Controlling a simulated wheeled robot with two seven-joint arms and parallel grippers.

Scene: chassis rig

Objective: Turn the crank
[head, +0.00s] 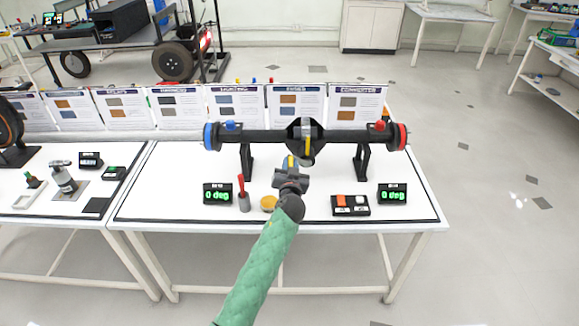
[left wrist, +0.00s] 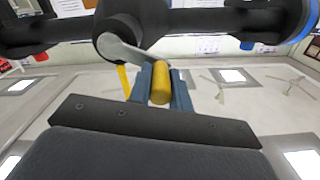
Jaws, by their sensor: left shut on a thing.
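The crank's yellow handle (left wrist: 160,87) sits between the two blue-grey fingers of my left gripper (left wrist: 162,90) in the left wrist view. A grey metal crank arm (left wrist: 120,48) runs from the handle up to the round black hub. In the head view my left gripper (head: 291,168) is shut on the handle, just below and left of the black hub (head: 305,127) of a long axle (head: 270,136). The gripper partly hides the handle there. The axle has a blue left end (head: 209,136) and a red right end (head: 402,136). My right gripper is not in view.
Black stands (head: 362,163) hold the axle above the white table (head: 170,190). Two displays, left (head: 217,194) and right (head: 392,194), read 0 deg. A grey cup with a red tool (head: 243,198), a yellow round item (head: 268,203) and a switch box (head: 350,205) stand near the front edge.

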